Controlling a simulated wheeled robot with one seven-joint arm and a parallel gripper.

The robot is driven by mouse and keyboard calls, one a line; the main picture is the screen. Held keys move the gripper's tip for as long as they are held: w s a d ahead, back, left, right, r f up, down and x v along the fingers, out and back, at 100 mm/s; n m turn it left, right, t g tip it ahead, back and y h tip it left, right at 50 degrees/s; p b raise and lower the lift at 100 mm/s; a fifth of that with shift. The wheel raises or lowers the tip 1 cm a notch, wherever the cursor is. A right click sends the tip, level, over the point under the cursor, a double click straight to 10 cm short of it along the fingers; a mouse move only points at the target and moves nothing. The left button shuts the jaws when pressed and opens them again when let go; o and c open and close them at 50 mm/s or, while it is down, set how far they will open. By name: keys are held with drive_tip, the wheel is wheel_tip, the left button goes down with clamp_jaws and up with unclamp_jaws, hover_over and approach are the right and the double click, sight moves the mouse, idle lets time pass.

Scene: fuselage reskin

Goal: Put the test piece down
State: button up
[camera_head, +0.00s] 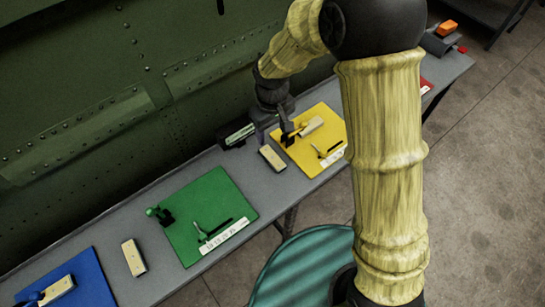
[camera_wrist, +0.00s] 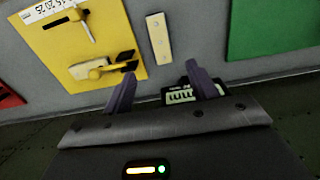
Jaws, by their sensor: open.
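My gripper (camera_head: 285,127) is over the bench near the yellow mat (camera_head: 333,150); its two purple fingers stand apart in the wrist view (camera_wrist: 162,87), with no test piece between them. A cream test piece (camera_head: 311,126) lies on the yellow mat; in the wrist view a yellow tool overlaps this piece (camera_wrist: 82,71). Another cream piece (camera_head: 271,157) lies on bare bench between the yellow and green mats, and shows in the wrist view (camera_wrist: 158,38). Similar pieces lie left of the green mat (camera_head: 134,257) and on the blue mat (camera_head: 60,289). Which is the task's piece I cannot tell.
A dark device with a pale scale (camera_head: 239,135) stands at the bench's back edge, partly behind a finger in the wrist view (camera_wrist: 180,96). The green mat (camera_head: 215,190) holds small tools. The riveted green fuselage wall (camera_head: 110,90) rises behind the bench.

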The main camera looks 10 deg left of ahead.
drive_tip(key=p, duration=0.1)
hover_over(273, 157)
drive_tip(key=f, duration=0.7)
drive_tip(key=shift+w+a+f, duration=0.1)
drive_tip(key=shift+w+a, duration=0.15)
drive_tip(key=shift+s+d+f+p, duration=0.1)
drive_tip(key=shift+f+p, duration=0.35)
drive_tip(key=shift+f, duration=0.85)
drive_tip(key=shift+s+d+f+p, duration=0.1)
drive_tip(key=shift+f+p, duration=0.35)
drive_tip(key=shift+f, duration=0.8)
drive_tip(key=shift+c, duration=0.2)
drive_tip(key=c, duration=1.1)
wheel_tip(273, 157, up, 10)
drive_tip(key=shift+r+b, duration=0.1)
drive_tip(key=shift+b, duration=0.9)
